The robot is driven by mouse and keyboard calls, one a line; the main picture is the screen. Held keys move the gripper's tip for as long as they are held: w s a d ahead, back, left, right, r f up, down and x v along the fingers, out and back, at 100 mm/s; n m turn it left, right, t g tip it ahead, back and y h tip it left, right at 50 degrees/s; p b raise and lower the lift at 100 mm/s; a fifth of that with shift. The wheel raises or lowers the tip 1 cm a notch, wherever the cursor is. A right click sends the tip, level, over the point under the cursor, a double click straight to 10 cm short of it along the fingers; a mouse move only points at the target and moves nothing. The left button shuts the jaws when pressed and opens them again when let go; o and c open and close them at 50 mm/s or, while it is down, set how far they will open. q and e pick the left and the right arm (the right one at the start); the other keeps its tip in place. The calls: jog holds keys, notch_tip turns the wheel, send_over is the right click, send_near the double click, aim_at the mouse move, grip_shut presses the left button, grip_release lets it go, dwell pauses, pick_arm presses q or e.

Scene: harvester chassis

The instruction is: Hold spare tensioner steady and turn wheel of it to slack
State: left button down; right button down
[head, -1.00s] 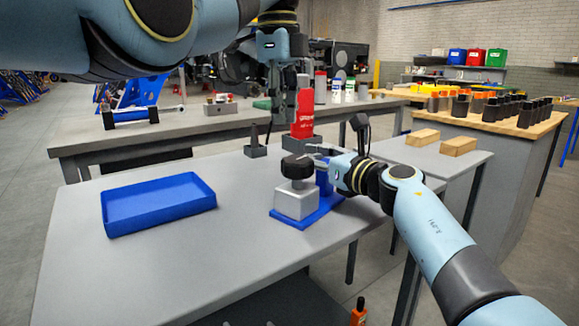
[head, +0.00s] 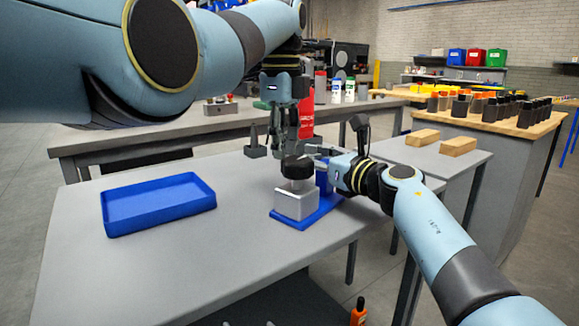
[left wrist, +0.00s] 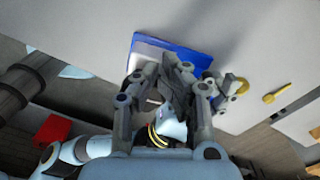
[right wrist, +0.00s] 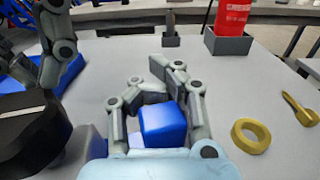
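The spare tensioner has a blue base plate (head: 325,210), a grey block (head: 296,203), a black wheel (head: 297,167) on top and a blue upright block (head: 324,180) behind. In the right wrist view the wheel (right wrist: 35,130) is at the left. My right gripper (right wrist: 160,85) has its fingers around the blue upright block (right wrist: 163,125) and appears shut on it. My left gripper (head: 284,138) points down just above and slightly behind the wheel.
A blue tray (head: 158,203) lies at the left of the grey table. A yellow ring (right wrist: 251,136) and a yellow bolt-like piece (right wrist: 298,108) lie to the right of my right gripper. A red bottle (head: 306,115) stands in a holder behind. Table space between tray and tensioner is clear.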

pick_arm(q)
jog(key=shift+s+d+f, duration=0.1)
jog(key=shift+s+d, duration=0.45)
jog(key=shift+s, duration=0.05)
dwell(0.9)
jog(key=shift+w+a, duration=0.1)
notch_tip(320, 180, up, 6)
jog(key=shift+w+a, duration=0.3)
jog(key=shift+a, duration=0.05)
dwell(0.3)
notch_tip(320, 180, down, 6)
jog(key=g+h, duration=0.1)
jog(key=h, duration=0.1)
jog(key=shift+a+h, duration=0.15)
jog(key=shift+h, duration=0.15)
dwell(0.6)
